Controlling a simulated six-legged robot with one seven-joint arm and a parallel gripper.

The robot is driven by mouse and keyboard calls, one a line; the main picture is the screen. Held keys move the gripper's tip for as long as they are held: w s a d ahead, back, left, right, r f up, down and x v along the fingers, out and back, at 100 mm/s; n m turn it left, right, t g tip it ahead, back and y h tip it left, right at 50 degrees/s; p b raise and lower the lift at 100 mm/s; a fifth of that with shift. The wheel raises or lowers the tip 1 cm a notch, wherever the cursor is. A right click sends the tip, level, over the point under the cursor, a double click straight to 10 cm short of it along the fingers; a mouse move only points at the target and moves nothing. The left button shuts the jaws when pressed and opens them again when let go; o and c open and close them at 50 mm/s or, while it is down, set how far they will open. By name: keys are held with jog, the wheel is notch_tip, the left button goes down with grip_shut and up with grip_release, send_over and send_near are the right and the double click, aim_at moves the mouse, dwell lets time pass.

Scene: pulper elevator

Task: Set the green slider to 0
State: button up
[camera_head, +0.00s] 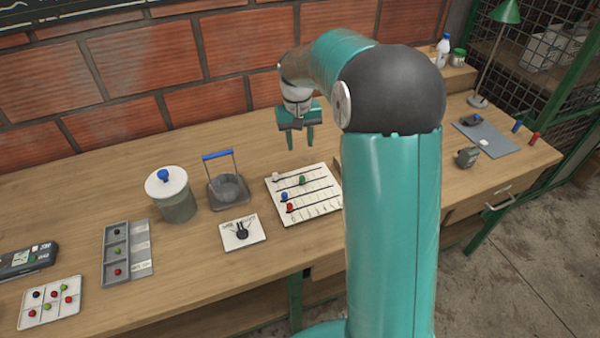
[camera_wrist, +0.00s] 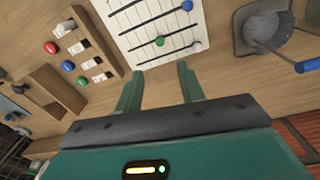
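The white slider panel (camera_head: 322,184) lies on the bench with several dark slots. Its green slider knob (camera_head: 302,180) sits partway along its slot; in the wrist view the green knob (camera_wrist: 160,41) is just beyond my fingers. A white knob (camera_head: 276,176), a blue knob (camera_head: 284,197) and a red knob (camera_head: 290,208) sit nearer the panel's left side. Scale marks are too small to read. My gripper (camera_head: 300,146) points down above the panel's far edge, open and empty, apart from the green knob. It also shows in the wrist view (camera_wrist: 158,72).
A wooden rack with red, blue and green knobs (camera_wrist: 67,65) stands beside the panel, mostly hidden by my arm in the head view. A grey basket with a blue handle (camera_head: 228,189), a lidded jar (camera_head: 175,200) and a white switch card (camera_head: 243,233) stand left of the panel.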

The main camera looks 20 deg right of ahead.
aim_at(302, 177)
jog(key=f, duration=1.3)
jog(key=shift+d+f, duration=0.2)
jog(key=shift+d, duration=0.1)
grip_shut()
